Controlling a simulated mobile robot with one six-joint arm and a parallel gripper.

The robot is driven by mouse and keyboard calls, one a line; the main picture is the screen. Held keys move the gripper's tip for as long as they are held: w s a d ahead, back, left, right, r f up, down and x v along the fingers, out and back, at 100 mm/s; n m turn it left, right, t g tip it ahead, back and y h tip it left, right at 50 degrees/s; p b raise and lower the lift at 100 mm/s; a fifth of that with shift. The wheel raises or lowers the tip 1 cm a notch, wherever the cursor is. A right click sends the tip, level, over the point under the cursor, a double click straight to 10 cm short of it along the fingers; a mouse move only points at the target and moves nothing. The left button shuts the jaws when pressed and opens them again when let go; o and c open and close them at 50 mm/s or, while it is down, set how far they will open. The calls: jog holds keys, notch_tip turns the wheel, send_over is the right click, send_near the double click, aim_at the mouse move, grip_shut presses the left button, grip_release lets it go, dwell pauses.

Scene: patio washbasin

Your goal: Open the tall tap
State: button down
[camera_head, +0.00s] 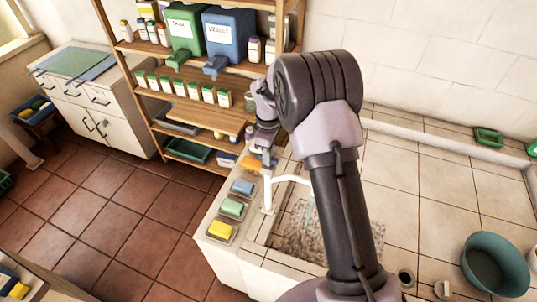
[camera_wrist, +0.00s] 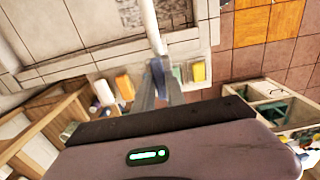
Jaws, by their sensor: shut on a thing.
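The tall tap (camera_head: 267,193) is white, with an upright post and a spout (camera_head: 290,180) arching right over the basin (camera_head: 290,240). A thin pale-blue streak, which looks like water, shows below the spout's end. My gripper (camera_head: 267,158) is at the top of the post, shut on the tap's handle; the handle itself is mostly hidden. In the wrist view the white spout (camera_wrist: 150,25) runs down to between my two grey fingers (camera_wrist: 158,88). A blue patch shows between them; I cannot tell whether it is the handle or the blue sponge behind.
Orange, blue, green (camera_head: 232,207) and yellow (camera_head: 220,230) sponges lie along the ledge left of the tap. A wooden shelf (camera_head: 180,105) with bottles and containers stands behind. A teal bowl (camera_head: 494,265) is at the right. The tiled floor at left has free room.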

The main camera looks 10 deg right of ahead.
jog(key=shift+w+r, duration=0.1)
jog(key=c, duration=1.4)
grip_release()
notch_tip(320, 180, up, 17)
jog(key=shift+r+p, duration=0.15)
jog(key=shift+p, duration=0.5)
